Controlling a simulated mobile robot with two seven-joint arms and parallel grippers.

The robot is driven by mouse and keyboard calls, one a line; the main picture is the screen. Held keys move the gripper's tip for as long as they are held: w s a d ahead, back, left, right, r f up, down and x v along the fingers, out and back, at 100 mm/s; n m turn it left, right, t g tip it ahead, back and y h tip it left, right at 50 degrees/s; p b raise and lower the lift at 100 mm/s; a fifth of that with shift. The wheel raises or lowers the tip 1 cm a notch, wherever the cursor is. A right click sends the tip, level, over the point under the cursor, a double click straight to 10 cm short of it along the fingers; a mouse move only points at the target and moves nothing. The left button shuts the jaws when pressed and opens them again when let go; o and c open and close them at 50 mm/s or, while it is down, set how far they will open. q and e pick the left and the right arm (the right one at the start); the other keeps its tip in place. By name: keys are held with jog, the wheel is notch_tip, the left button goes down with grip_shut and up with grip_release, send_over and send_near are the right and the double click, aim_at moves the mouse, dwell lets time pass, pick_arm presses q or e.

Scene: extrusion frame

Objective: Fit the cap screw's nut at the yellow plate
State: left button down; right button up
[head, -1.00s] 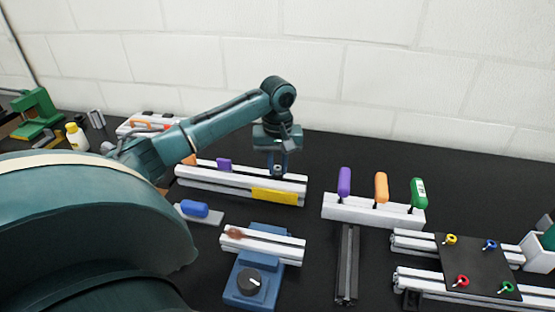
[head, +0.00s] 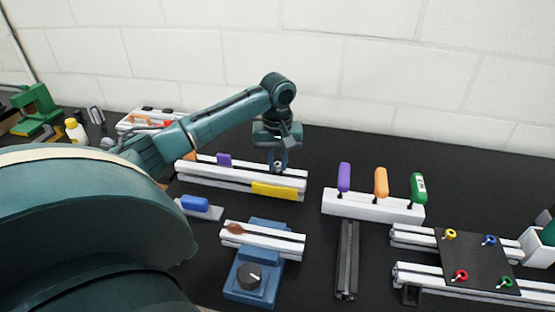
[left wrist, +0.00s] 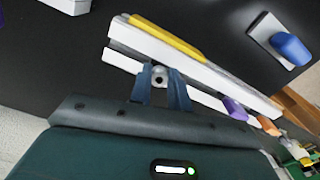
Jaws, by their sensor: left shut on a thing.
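My left gripper (head: 279,165) is over the far rail of the white extrusion (head: 205,182), pointing down. It is shut on a small round silver piece with a dark hole, seemingly the nut (left wrist: 160,76), at the fingertips in the left wrist view (left wrist: 161,90). Whether the nut touches the rail is unclear. The yellow plate (head: 275,191) lies on the near face at the rail's right end, just in front of the gripper; it also shows in the left wrist view (left wrist: 167,39). I cannot make out the cap screw. My right gripper is not in view.
A purple plate (head: 224,160) and an orange one (head: 190,156) sit farther left on the extrusion. A blue vise (head: 251,283) holds a short rail in front. Purple, orange and green-handled tools (head: 417,188) stand in a white rack to the right. A black plate (head: 475,262) lies at the right.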

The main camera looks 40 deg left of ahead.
pick_arm(q)
jog(key=shift+f, duration=0.85)
jog(key=c, duration=1.2)
grip_release()
jog(key=shift+c, duration=0.2)
jog(key=shift+r, duration=0.1)
notch_tip(320, 180, up, 13)
